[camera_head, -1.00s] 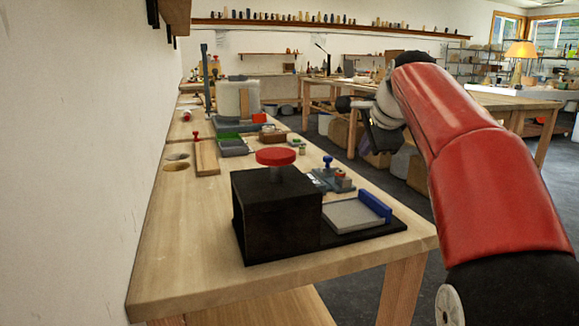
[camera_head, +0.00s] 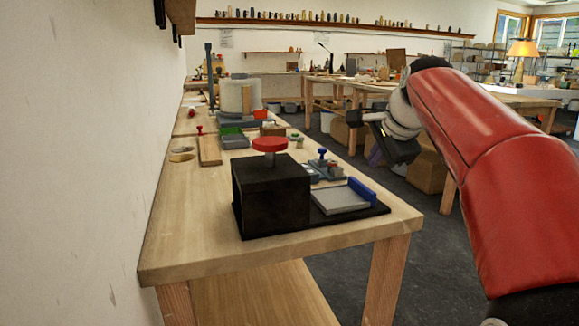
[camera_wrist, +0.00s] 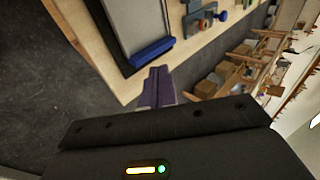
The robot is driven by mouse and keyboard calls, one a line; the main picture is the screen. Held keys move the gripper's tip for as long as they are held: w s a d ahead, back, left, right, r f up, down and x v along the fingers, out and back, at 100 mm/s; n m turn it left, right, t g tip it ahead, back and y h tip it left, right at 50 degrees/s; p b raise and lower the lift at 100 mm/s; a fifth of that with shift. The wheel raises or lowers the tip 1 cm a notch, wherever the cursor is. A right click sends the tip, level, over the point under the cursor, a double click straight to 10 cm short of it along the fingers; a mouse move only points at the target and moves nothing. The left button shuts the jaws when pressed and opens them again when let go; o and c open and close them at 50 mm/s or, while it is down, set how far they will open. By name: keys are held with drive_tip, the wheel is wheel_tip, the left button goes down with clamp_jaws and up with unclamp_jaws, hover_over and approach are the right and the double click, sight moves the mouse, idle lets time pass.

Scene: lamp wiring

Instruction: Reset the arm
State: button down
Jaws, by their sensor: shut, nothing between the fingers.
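My red arm reaches in from the right in the head view. My gripper (camera_head: 374,154) hangs in the air to the right of the workbench (camera_head: 190,240), past its right edge. In the wrist view my gripper's purple fingers (camera_wrist: 158,88) are together with nothing between them. The wrist view looks past them at the bench's edge and the floor.
On the bench stand a black box (camera_head: 272,198) with a red knob (camera_head: 270,145), a grey plate with a blue bar (camera_head: 361,190), a blue-knobbed fixture (camera_head: 323,160) and a wooden strip (camera_head: 209,150). A white wall (camera_head: 80,150) borders the left. Open floor lies right of the bench.

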drive_tip(key=s+a+f+n+g, duration=0.1)
drive_tip(key=s+f+n, duration=0.6)
drive_tip(key=s+f, duration=0.5)
drive_tip(key=s+a+f+n+g+h, duration=0.1)
drive_tip(key=s+f+n, duration=0.6)
drive_tip(key=s, duration=1.1)
wheel_tip(320, 180, down, 5)
drive_tip(key=shift+r+n, duration=0.1)
drive_tip(key=shift+n, duration=0.2)
